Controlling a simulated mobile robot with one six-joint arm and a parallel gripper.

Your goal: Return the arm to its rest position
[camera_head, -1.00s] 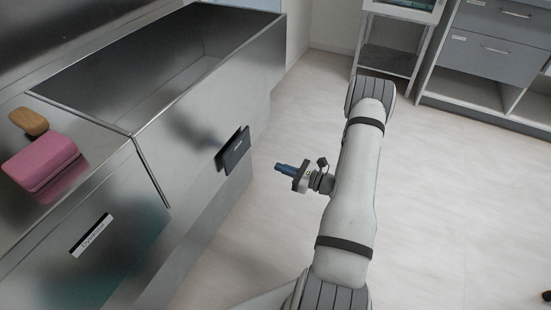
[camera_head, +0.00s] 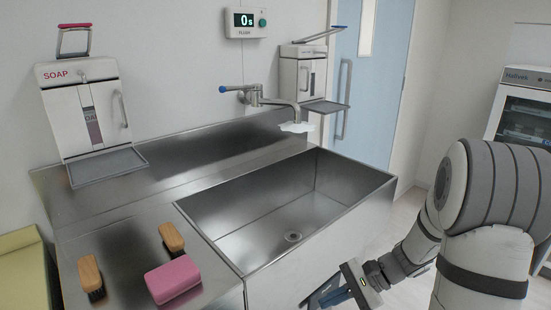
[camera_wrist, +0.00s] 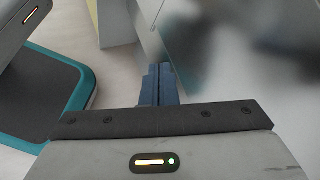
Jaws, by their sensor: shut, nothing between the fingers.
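My arm reaches in at the right of the head view, bent, with my gripper (camera_head: 336,297) low beside the front of the steel sink (camera_head: 342,219). In the wrist view the two blue fingers of my gripper (camera_wrist: 160,70) are together, with nothing between them. A blurred grey metal surface, likely the sink front, fills the upper right of that view. The fingertips appear apart from it, but the exact gap is hard to tell. A dark panel on the sink front is partly hidden behind my gripper in the head view.
A pink soap bar (camera_head: 173,280) and two wooden brushes (camera_head: 172,237) (camera_head: 90,277) lie on the steel counter. Soap dispensers (camera_head: 87,116) (camera_head: 303,77), a tap (camera_head: 264,97) and a timer (camera_head: 246,22) are behind. A glass-fronted cabinet (camera_head: 525,117) stands at right. Pale floor shows beside the sink.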

